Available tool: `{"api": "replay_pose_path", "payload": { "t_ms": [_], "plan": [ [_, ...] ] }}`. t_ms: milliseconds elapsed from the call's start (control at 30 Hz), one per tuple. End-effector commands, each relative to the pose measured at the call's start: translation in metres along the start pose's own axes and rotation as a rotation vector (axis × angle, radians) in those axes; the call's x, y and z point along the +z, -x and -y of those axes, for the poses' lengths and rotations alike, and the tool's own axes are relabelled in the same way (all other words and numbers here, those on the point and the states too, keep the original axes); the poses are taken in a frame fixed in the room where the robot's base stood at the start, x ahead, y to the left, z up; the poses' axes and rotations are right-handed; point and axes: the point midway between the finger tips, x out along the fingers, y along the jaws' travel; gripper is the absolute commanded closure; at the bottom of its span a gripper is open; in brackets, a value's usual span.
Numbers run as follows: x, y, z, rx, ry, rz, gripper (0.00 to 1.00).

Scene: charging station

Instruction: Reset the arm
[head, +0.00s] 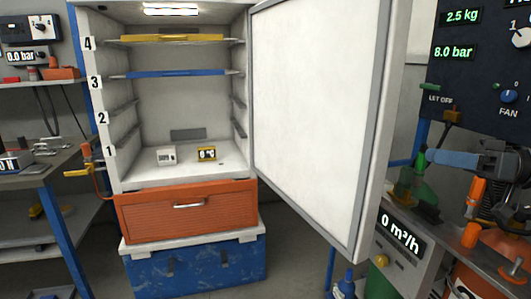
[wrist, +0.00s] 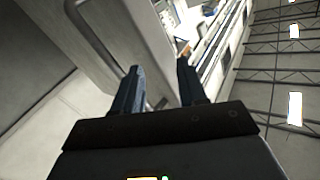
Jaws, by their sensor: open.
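My gripper (wrist: 160,70) shows in the wrist view, with its two dark fingers apart and nothing visible between them. A pale grey panel with a rounded edge (wrist: 115,40) lies beyond and left of the fingers; it may be the cabinet door, but I cannot tell, nor how far off it is.
A white cabinet (head: 190,170) stands with its door (head: 315,110) swung wide open to the right. An orange drawer (head: 188,210) and blue chest (head: 195,267) are below. A control panel (head: 480,70) is at right, shelving (head: 40,165) at left. Ceiling lights (wrist: 294,108) show in the wrist view.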

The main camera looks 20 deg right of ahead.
Motion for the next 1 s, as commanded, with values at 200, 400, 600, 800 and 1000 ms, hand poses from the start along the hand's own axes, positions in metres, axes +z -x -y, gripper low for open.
{"api": "replay_pose_path", "payload": {
  "t_ms": [200,400,600,800,1000],
  "plan": [
    [0.084,-0.044,-0.011,0.164,-0.187,-0.003,0.58],
    [0.172,-0.074,-0.006,0.353,-0.336,0.013,0.58],
    [0.256,-0.089,0.022,0.542,-0.434,0.047,0.58],
    [0.326,-0.087,0.069,0.727,-0.473,0.090,0.58],
    [0.372,-0.070,0.129,0.884,-0.448,0.131,0.58]
  ]
}}
